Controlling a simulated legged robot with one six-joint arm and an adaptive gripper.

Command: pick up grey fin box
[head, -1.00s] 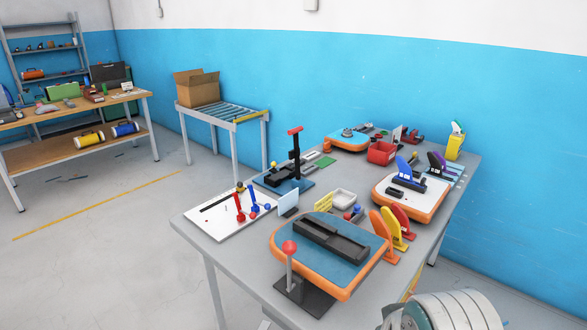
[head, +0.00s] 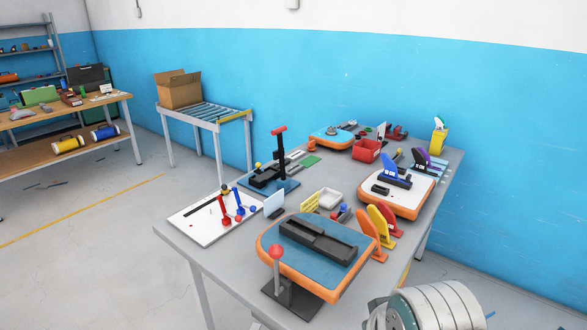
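A long dark grey slotted box (head: 318,240), which looks like the grey fin box, lies flat on the blue top of an orange-edged board (head: 275,240). This board rests at the near end of the grey table (head: 190,250). A small light grey tray (head: 330,197) stands just behind the board.
A red-knobbed lever (head: 277,253) stands at the board's front edge. Orange, yellow and red fins (head: 379,226) stand upright to its right. Open floor (head: 85,260) lies left.

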